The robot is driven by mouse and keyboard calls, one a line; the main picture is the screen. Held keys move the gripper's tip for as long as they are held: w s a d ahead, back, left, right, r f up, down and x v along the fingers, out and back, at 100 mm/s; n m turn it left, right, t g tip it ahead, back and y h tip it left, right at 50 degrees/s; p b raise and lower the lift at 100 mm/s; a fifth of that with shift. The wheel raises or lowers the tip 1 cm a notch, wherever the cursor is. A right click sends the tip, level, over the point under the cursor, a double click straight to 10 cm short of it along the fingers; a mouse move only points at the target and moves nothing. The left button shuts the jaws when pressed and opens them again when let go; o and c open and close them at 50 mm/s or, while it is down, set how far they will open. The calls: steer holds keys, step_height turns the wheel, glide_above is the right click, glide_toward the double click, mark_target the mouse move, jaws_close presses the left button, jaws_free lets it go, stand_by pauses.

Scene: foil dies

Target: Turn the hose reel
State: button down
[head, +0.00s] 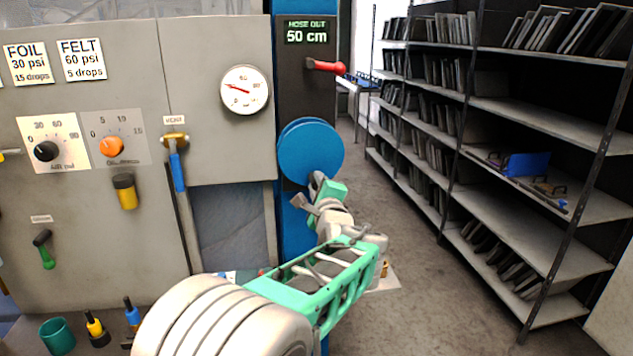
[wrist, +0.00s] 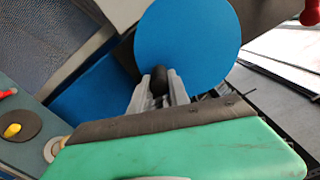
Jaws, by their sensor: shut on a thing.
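The hose reel is a blue disc (head: 310,151) on a blue and dark column at the right end of the grey panel. It also fills the upper middle of the wrist view (wrist: 188,42). My gripper (head: 308,200) is at the disc's lower edge in the head view. In the wrist view its two fingers (wrist: 160,88) are shut on a dark round knob (wrist: 159,79) in front of the disc. The display (head: 307,32) above the reel reads HOSE OUT 50 cm. My arm hides the lower part of the column.
A red-handled lever (head: 326,66) sticks out above the reel. A pressure gauge (head: 244,90) is left of it. Dark shelves (head: 520,130) stand at right, with open floor (head: 385,205) between.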

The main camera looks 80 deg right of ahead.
stand_by(0.5)
steer(key=c, duration=1.2)
jaws_free()
steer(key=shift+c, duration=0.2)
steer(key=b+v, duration=0.2)
steer(key=v, duration=0.5)
steer(key=shift+a, duration=0.35)
